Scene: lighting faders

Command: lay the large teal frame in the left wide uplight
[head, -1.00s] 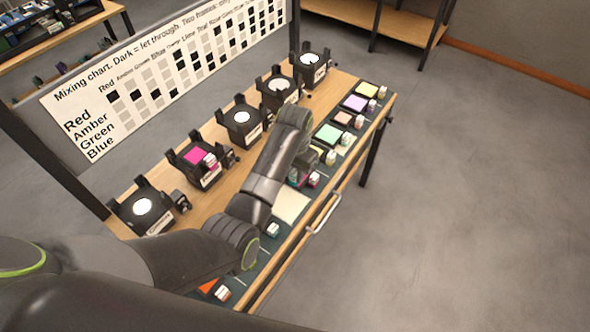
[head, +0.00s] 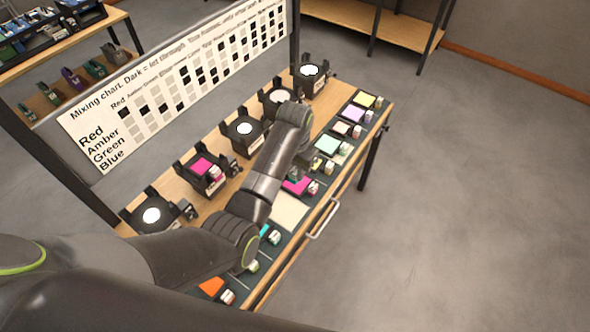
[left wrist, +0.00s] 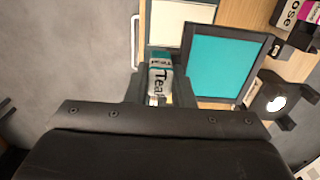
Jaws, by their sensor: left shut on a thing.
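My left gripper (left wrist: 160,92) is shut on the tab of the large teal frame, whose label reads "Teal". The large teal frame (left wrist: 228,64), a teal sheet in a dark square border, lies to the right of the fingers in the left wrist view; I cannot tell its height above the table. In the head view my arm hides the fingers, and a teal patch (head: 264,231) shows beside the arm. The leftmost uplight (head: 152,216) is a black holder with a white lit disc and nothing over it. It appears to be the lit holder right of the frame in the left wrist view (left wrist: 277,103).
Beside it, another uplight holds a magenta frame (head: 204,167); further lit uplights (head: 245,128) follow along the table. A row of tabbed coloured frames, including a cream one (head: 289,211) and an orange one (head: 210,287), lies along the front edge. A mixing chart (head: 125,120) stands behind.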

